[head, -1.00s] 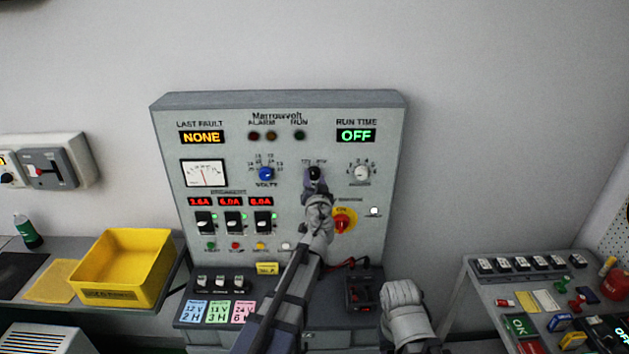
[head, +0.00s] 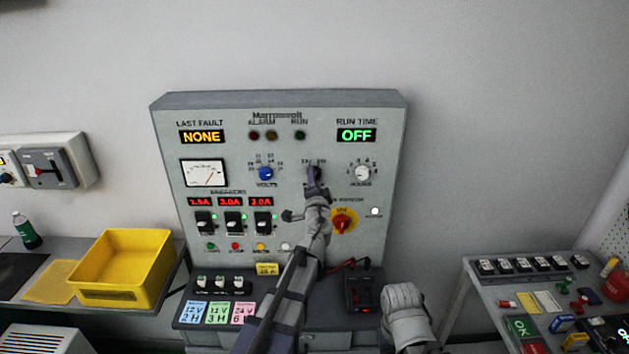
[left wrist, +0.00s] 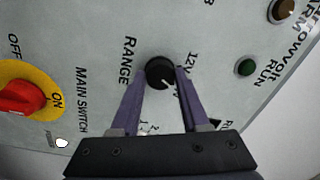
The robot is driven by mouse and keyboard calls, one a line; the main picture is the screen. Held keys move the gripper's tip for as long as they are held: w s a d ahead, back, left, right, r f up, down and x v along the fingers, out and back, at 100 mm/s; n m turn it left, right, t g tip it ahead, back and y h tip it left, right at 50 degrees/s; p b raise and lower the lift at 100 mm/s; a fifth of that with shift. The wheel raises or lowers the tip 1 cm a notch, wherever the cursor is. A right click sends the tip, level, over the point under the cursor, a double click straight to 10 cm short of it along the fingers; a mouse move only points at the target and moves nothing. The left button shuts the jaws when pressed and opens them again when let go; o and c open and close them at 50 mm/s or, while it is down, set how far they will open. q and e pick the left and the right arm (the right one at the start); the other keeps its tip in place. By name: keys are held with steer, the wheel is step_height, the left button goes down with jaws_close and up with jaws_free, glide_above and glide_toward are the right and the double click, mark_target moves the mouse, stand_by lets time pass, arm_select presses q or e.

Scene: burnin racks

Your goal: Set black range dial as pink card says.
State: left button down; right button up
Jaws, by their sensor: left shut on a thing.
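In the head view my left gripper (head: 315,184) covers most of the dial. The pink card (head: 243,312) lies on the ledge below the panel, right of a green and a blue card, and appears to read 24 V, 6 H.
The blue volts dial (head: 266,173) is left of my gripper and the hours dial (head: 361,173) right. The red main switch (head: 344,220) on yellow is close to my left arm. A yellow bin (head: 125,292) stands left; a cluttered table (head: 478,300) is at right.

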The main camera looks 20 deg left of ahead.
arm_select(q)
steer(key=shift+m, duration=0.5)
steer(key=shift+c, duration=2)
jaws_free()
steer(key=v, duration=0.8)
steer(key=shift+a, duration=0.1)
